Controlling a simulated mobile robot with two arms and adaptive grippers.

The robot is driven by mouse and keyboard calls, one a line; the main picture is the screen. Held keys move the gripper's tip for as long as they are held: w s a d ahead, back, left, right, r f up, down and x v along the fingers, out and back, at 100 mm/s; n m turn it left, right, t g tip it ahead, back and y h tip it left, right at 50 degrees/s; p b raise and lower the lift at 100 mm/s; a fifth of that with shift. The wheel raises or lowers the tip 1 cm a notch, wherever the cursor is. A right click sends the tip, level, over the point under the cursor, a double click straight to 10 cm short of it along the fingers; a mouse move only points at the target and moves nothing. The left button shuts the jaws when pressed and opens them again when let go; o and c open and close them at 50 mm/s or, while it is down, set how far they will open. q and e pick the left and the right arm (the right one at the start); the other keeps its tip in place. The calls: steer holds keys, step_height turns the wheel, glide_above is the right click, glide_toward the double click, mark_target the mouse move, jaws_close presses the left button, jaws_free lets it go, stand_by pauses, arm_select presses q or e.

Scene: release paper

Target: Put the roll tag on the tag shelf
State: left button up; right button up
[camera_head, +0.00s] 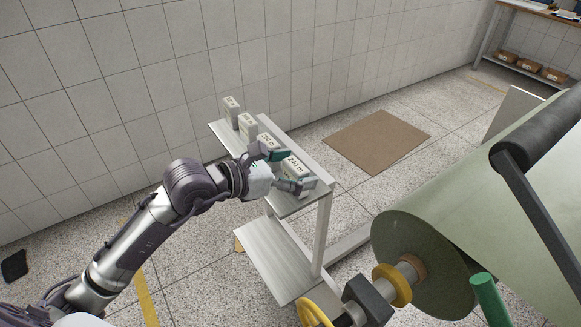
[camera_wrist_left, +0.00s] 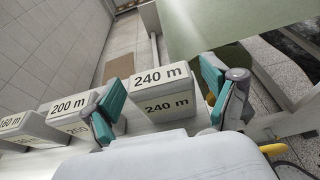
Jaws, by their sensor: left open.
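The tag shelf (camera_head: 303,155) is a pale stand with an upper board against the tiled wall. A row of grey block tags stands on it. The block marked 240 m (camera_head: 294,165) is at the near end of the row; in the left wrist view it (camera_wrist_left: 163,82) shows its label on two faces. My left gripper (camera_head: 291,172) is open, with one green-padded finger on each side of this 240 m block. Visible gaps separate the fingers from the block in the left wrist view. My right gripper is not in view.
The 200 m tag (camera_wrist_left: 70,105) stands beside the left finger, and the 160 m tag (camera_wrist_left: 22,124) is farther left. A large green roll (camera_head: 425,265) with its machine frame is at the right. A brown mat (camera_head: 377,142) lies on the open floor behind the shelf.

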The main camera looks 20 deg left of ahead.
arm_select(q)
steer(key=shift+r, duration=0.2)
steer(key=b+v, duration=0.3)
steer(key=v, duration=0.9)
steer(key=shift+b, duration=0.3)
steer(key=shift+f, duration=0.1)
